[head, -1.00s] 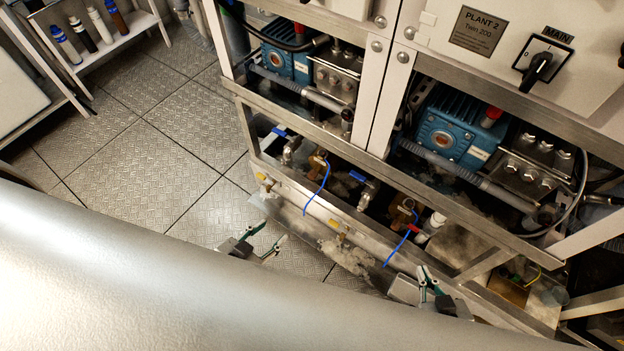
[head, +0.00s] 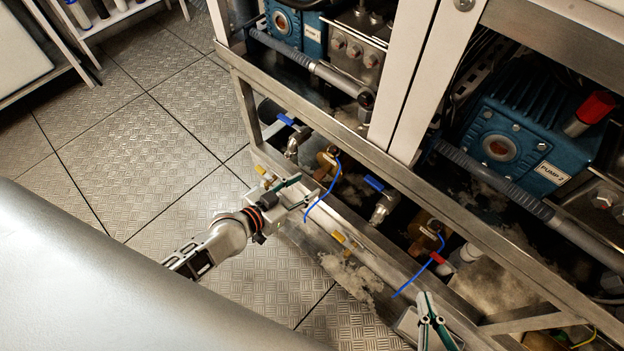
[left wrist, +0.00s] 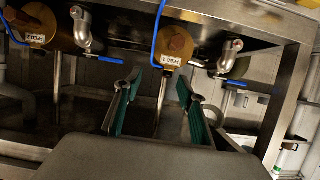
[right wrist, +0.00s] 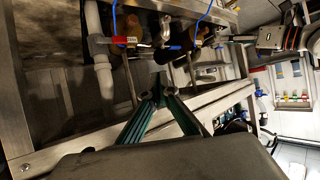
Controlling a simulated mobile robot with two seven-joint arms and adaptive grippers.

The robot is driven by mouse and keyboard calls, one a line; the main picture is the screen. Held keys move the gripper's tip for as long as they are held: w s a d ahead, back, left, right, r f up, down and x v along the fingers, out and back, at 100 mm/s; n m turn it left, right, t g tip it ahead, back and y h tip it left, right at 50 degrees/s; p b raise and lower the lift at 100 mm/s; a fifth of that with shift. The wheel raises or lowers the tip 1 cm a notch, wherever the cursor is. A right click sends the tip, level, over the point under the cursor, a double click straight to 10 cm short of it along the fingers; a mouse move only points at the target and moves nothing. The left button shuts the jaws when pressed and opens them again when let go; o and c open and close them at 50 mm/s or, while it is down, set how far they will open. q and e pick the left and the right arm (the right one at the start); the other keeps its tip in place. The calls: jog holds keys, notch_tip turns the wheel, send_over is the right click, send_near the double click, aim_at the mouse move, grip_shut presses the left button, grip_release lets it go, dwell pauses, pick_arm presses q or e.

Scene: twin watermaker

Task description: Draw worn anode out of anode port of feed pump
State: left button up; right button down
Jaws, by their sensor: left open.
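The brass feed pump labelled FEED 1 (head: 327,160) sits low in the frame with a blue lead (head: 322,200) hanging from it. It also shows in the left wrist view (left wrist: 176,42). A second brass feed pump, FEED 2 (head: 424,232), is to its right. My left gripper (head: 305,190) is open in front of FEED 1; a thin rod (left wrist: 158,90) shows between its fingers, apparently beyond them. I cannot make out the worn anode or its port for certain. My right gripper (head: 428,296) is by the lower rail; its fingertips look close together, with nothing visible between them.
Blue-handled valves (head: 383,205) stand beside the pumps. A steel rail (head: 400,185) runs above them and a lower frame rail (head: 350,235) in front. Blue pump motors (head: 520,130) are on the level above. The floor (head: 150,150) at left is clear.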

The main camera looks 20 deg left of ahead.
pick_arm(q)
jog(key=b, duration=0.2)
send_near(316, 177)
jog(key=d+x, duration=0.1)
jog(key=x, duration=0.4)
jog(key=b+x, duration=0.1)
jog(key=x, duration=0.1)
jog(key=b+x, duration=0.1)
jog(key=x, duration=0.1)
jog(key=shift+w+a+f, duration=0.1)
jog(key=shift+w+a, duration=0.15)
jog(key=shift+a, duration=0.15)
jog(key=shift+w+d+f, duration=0.15)
jog(key=shift+w+d, duration=0.1)
jog(key=shift+w, duration=0.5)
pick_arm(e)
jog(key=shift+w+a+r+t, duration=0.3)
jog(key=shift+w+a, duration=0.1)
jog(key=shift+w, duration=0.15)
pick_arm(q)
grip_shut()
